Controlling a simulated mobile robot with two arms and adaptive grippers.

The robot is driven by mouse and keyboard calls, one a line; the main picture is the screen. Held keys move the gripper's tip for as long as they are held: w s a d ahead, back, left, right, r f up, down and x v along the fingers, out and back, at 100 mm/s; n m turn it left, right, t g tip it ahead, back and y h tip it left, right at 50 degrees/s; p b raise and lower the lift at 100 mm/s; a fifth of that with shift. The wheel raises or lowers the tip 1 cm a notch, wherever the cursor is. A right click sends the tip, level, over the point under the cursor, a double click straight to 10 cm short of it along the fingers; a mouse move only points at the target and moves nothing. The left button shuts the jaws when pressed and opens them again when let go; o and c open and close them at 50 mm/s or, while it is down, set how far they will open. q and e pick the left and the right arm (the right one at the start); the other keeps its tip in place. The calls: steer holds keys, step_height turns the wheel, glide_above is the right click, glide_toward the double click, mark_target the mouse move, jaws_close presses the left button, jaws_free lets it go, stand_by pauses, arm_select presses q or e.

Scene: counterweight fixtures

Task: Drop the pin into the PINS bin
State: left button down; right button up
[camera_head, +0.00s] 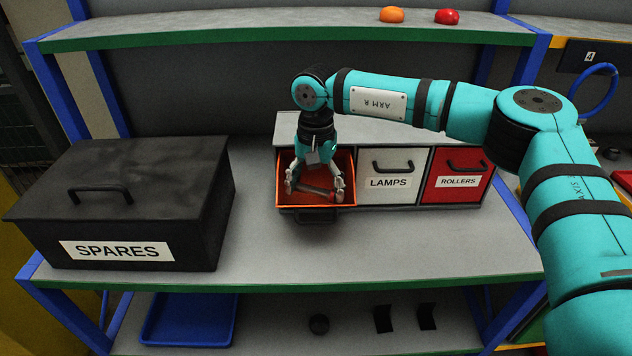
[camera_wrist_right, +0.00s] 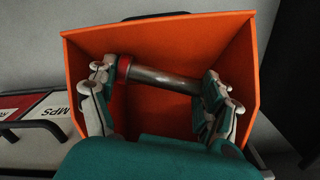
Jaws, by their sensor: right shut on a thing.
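The pin (camera_wrist_right: 160,77) is a grey metal rod with a red collar near one end. It spans between the two fingers of my right gripper (camera_wrist_right: 158,82), which is shut on it by its ends. In the head view the pin (camera_head: 315,189) and my right gripper (camera_head: 316,182) are at the mouth of an open orange bin (camera_head: 343,170), pulled out from the left end of a drawer unit. The bin's orange walls (camera_wrist_right: 95,50) surround the pin in the right wrist view. Its label does not show. My left gripper is out of view.
Closed drawers marked LAMPS (camera_head: 388,183) and ROLLERS (camera_head: 458,181) are right of the bin. A black SPARES box (camera_head: 140,190) stands to the left. A blue tray (camera_head: 190,318) is on the lower shelf. The counter (camera_head: 400,245) in front is clear.

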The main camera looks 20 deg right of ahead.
mark_target(316, 188)
steer(key=shift+f+b, duration=0.45)
steer(key=shift+f, duration=0.15)
steer(key=o, duration=1)
steer(key=shift+a, duration=0.1)
steer(key=shift+r+p, duration=0.3)
steer(key=shift+r, duration=0.05)
steer(key=shift+r+p, duration=0.45)
steer(key=shift+r, duration=0.2)
step_height(316, 188, up, 11)
steer(key=b, duration=0.2)
steer(key=shift+r+b, duration=0.2)
steer(key=shift+b, duration=0.2)
